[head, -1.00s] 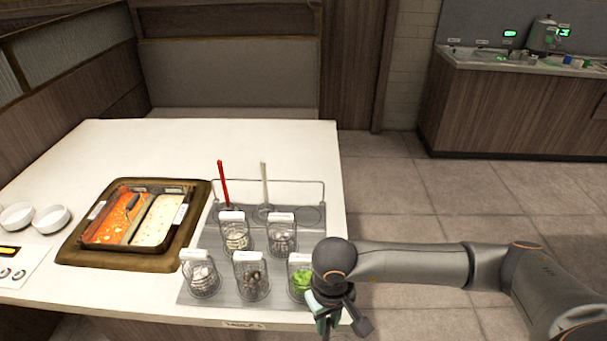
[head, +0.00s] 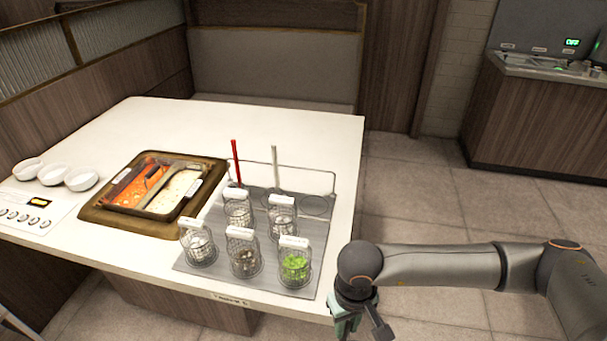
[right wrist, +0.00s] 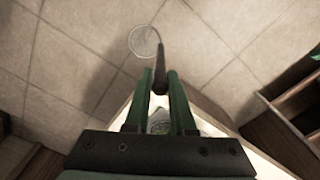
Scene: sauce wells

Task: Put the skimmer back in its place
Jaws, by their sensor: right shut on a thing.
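The skimmer (right wrist: 144,41) has a round, pale mesh head and a dark handle. In the right wrist view, its handle lies between the fingers of my right gripper (right wrist: 160,76), which is shut on it. The head reaches out beyond the fingertips, over the tiled floor. In the head view my right gripper (head: 345,322) hangs just off the table's front right corner; the mesh head cannot be made out there. A wire rack (head: 334,180) on the grey mat (head: 308,226) holds a red-handled tool (head: 236,162) and a pale-handled tool (head: 275,168). The round well (head: 314,205) at its right is empty. My left gripper is not in view.
Several wire baskets (head: 294,264) with white labels stand on the mat, close to my right gripper. Open floor (head: 440,205) lies right of the table.

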